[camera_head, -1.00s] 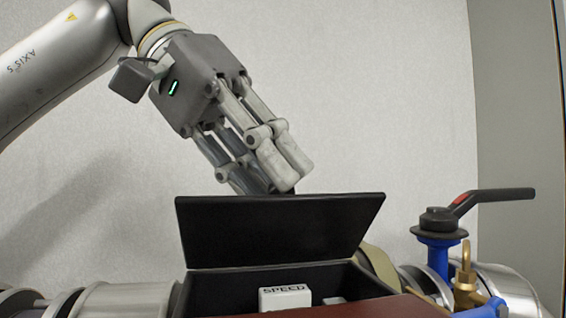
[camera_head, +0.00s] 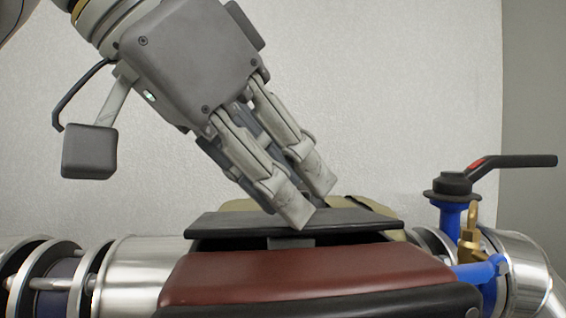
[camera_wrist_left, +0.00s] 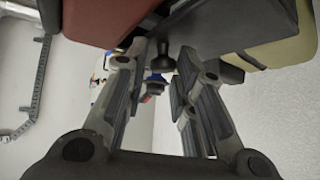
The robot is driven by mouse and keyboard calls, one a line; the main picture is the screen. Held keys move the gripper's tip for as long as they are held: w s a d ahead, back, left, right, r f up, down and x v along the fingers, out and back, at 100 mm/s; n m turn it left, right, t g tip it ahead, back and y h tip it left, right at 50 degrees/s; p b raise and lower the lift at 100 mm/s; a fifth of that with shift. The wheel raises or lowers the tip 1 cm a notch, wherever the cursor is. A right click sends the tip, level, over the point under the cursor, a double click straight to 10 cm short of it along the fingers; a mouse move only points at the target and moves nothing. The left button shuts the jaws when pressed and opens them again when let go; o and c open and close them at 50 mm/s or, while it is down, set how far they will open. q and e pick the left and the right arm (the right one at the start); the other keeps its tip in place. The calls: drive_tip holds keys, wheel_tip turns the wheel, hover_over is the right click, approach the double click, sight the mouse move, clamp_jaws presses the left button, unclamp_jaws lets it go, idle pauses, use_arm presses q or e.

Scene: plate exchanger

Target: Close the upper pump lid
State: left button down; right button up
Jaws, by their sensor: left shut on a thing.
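The upper pump lid (camera_head: 365,223) is a flat black panel on the pump's box. In the head view it lies tilted close to level, with a narrow dark gap still showing under its front edge. My left gripper (camera_head: 305,205) comes down from the upper left, its fingertips at the lid's upper face. It is shut on the lid, though the fingers hide the contact in the head view. In the left wrist view the fingers (camera_wrist_left: 160,92) reach up towards dark parts of the pump. The box's inside is mostly hidden. My right gripper is not in view.
A dark red cover (camera_head: 290,275) lies in front of the lid. A blue valve with a black lever (camera_head: 510,161) and a brass fitting (camera_head: 468,240) stands at the right. Silver pipe (camera_head: 135,275) runs to the left. A plain wall is behind.

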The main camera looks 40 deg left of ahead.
use_arm(q)
drive_tip(key=shift+t, duration=0.3)
drive_tip(key=c, duration=1.5)
unclamp_jaws()
drive_tip(key=shift+o, duration=1)
drive_tip(key=shift+a+f, duration=0.1)
drive_tip(key=shift+a, duration=0.1)
drive_tip(key=shift+s+r, duration=0.25)
drive_tip(key=shift+r, duration=0.05)
drive_tip(key=v, duration=1.1)
drive_tip(key=shift+r, duration=0.1)
